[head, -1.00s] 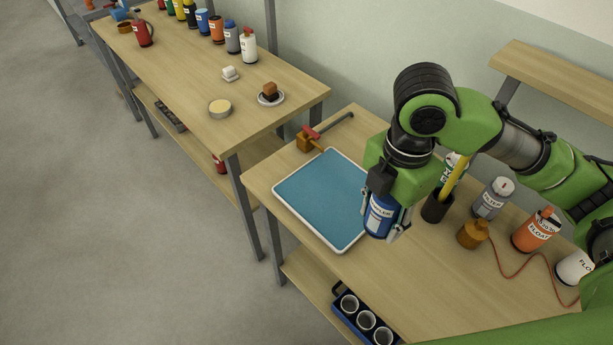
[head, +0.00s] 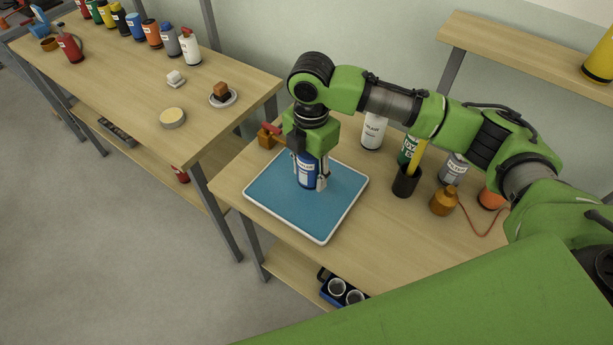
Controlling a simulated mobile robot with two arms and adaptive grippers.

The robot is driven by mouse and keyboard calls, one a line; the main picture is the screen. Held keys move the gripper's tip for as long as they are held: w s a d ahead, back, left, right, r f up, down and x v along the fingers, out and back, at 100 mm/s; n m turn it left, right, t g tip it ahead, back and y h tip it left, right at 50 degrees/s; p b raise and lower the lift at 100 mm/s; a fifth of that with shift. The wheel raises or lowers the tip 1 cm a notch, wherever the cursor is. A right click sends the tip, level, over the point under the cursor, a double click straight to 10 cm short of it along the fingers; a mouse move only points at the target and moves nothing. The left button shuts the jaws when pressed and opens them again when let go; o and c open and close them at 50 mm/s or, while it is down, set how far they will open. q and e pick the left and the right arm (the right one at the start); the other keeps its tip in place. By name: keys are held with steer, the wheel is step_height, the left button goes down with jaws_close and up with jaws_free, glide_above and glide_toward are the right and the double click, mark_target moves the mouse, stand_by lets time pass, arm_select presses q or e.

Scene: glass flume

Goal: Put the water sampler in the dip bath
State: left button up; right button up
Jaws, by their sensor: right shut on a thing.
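The water sampler (head: 306,173) is a blue bottle with a white label, upright in the head view. My right gripper (head: 310,182) points down and is shut on it. The dip bath (head: 315,217) is a shallow square tray with a pale rim and a blue inside, on the near table. The sampler and gripper are over the bath, toward its far side. I cannot tell whether the sampler's base touches the bath. My left gripper is not in view.
A brass tap with a red handle (head: 270,131) stands behind the bath. Right of it are a white bottle (head: 373,131), a black cup (head: 405,182), a grey bottle (head: 453,168) and a brass weight (head: 443,202). The wooden table (head: 375,237) is clear in front of these.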

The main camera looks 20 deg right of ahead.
mark_target(307, 180)
steer(key=shift+w+a+f, duration=0.15)
steer(key=shift+w+f, duration=0.5)
steer(key=shift+f, duration=0.25)
step_height(307, 180, down, 2)
steer(key=shift+f+p, duration=0.1)
steer(key=shift+p, duration=0.5)
steer(key=shift+f, duration=0.4)
steer(key=shift+f, duration=0.1)
steer(key=o, duration=1.2)
step_height(307, 180, up, 12)
steer(key=shift+r+b, duration=0.1)
steer(key=shift+b, duration=0.9)
